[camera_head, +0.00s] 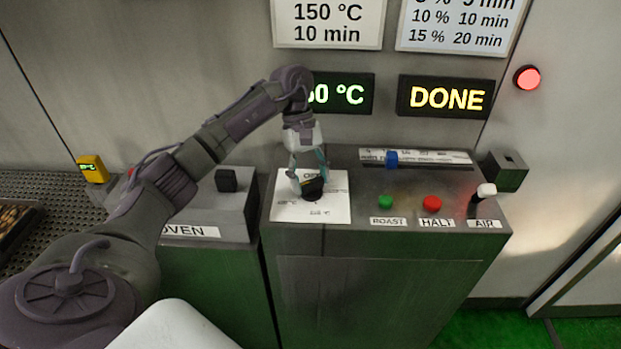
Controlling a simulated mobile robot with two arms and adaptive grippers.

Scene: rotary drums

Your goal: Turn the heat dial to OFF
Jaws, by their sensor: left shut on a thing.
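The heat dial is a black knob (313,191) on a white label plate (300,211) on the left part of the grey control console. The plate carries small print that is partly covered; letters that look like part of "OFF" show at its top edge. My left gripper (309,187) reaches down from above and is shut on the dial, its fingers on either side of the knob. Which mark the dial points to is hard to tell. My right gripper does not show.
Right of the dial are a blue slider (391,158), a green ROAST button (385,202), a red HALT button (432,203) and a white-tipped AIR lever (485,191). The OVEN box (215,205) stands left. A DONE display (445,97) and a lit red lamp (527,77) are above.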

